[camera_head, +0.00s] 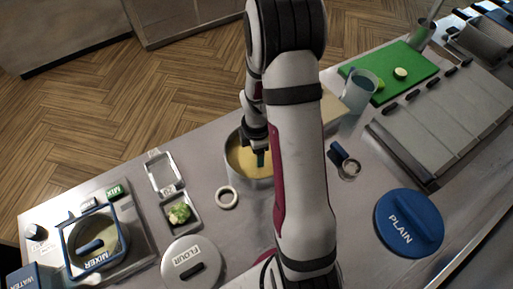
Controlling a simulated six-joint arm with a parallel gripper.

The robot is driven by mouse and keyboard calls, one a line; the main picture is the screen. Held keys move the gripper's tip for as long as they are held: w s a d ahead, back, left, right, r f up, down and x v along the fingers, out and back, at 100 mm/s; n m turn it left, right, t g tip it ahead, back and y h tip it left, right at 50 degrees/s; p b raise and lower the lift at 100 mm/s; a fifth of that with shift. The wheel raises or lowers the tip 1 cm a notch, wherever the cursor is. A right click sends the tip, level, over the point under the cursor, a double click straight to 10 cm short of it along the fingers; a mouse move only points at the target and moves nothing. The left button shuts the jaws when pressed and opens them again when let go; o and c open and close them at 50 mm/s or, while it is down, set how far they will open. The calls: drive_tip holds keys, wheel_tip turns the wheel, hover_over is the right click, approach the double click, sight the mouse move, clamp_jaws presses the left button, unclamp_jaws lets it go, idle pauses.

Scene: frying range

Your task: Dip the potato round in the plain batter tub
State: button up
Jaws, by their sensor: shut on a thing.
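A round metal tub of yellow batter (236,151) stands open on the counter near the middle, partly hidden by my arm. A blue lid marked PLAIN (409,222) lies on the counter at the right, off any tub. My gripper (260,159) points down inside the tub's rim, with its fingertips at or close to the batter. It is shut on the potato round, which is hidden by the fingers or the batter. I cannot tell how deep the round sits.
A green board (417,69) with a pale round slice (400,73) and a clear jug (359,91) lie back right. A white ring (227,198), a small tray of green pieces (180,213), a FLOUR lid (193,264) and a MIXER tub (93,246) stand left.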

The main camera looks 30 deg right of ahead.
drive_tip(key=shift+f, duration=0.1)
idle(0.3)
drive_tip(key=shift+a, duration=0.25)
drive_tip(key=shift+d, duration=0.55)
drive_tip(key=shift+a, duration=0.55)
drive_tip(key=shift+d, duration=0.3)
wheel_tip(320, 180, up, 10)
drive_tip(key=shift+r, duration=0.2)
idle(0.4)
idle(0.6)
